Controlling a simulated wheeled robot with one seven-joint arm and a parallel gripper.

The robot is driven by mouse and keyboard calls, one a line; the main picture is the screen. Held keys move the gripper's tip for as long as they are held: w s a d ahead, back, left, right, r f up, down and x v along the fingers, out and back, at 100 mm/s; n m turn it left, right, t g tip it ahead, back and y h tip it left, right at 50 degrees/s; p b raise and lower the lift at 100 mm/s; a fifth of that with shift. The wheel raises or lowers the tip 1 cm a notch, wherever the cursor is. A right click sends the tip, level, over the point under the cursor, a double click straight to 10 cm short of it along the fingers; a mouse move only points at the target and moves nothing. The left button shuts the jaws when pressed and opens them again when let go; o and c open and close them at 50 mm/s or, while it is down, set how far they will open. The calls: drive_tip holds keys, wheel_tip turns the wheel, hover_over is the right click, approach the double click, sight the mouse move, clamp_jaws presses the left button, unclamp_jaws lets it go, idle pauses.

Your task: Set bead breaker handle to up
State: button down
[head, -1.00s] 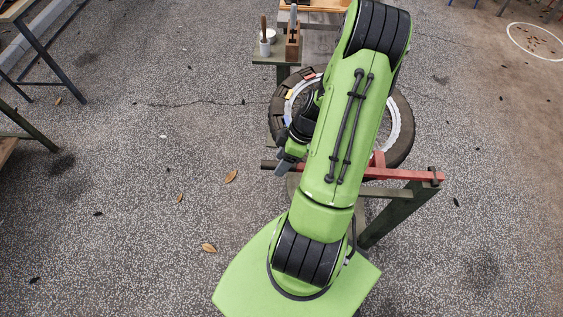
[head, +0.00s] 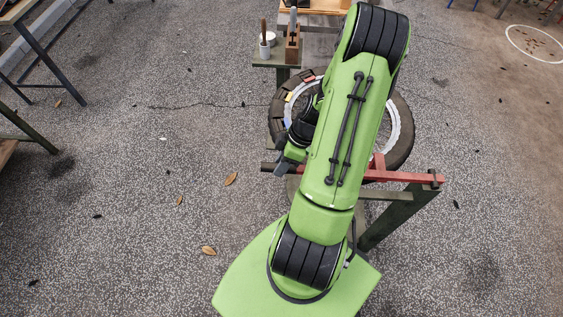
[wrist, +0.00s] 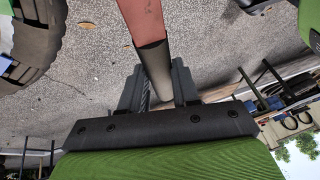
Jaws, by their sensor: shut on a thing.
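The bead breaker handle is a red bar (head: 405,176) with a dark grip end (head: 267,168), lying nearly level across the front of the tyre (head: 400,140). My arm hides its middle in the head view. My gripper (head: 282,168) is at the dark grip end, on the left. In the wrist view, the red bar (wrist: 142,20) runs down to its dark grip (wrist: 155,68), which lies between the two fingers of my gripper (wrist: 158,88). The gripper is shut on this grip.
A green-grey post (head: 400,215) carries the bar's right end. A small stand (head: 272,50) with a cup and a wooden block is behind the tyre. Table legs (head: 45,50) stand at the left. The floor on the left is clear apart from leaves.

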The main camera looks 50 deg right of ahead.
drive_tip(key=s+d+r+t+y+p, duration=0.2)
drive_tip(key=r+p, duration=0.4)
drive_tip(key=r, duration=0.5)
drive_tip(key=s+d+r+t+y+p, duration=0.2)
drive_tip(key=r+p, duration=0.5)
drive_tip(key=r, duration=0.4)
drive_tip(key=shift+s+d+n+t, duration=0.2)
drive_tip(key=shift+s+n+t, duration=0.15)
drive_tip(key=shift+s, duration=0.35)
drive_tip(key=shift+r, duration=0.1)
drive_tip(key=c, duration=1.3)
unclamp_jaws()
drive_tip(key=o, duration=0.5)
drive_tip(key=shift+s, duration=0.25)
drive_tip(key=shift+w, duration=0.1)
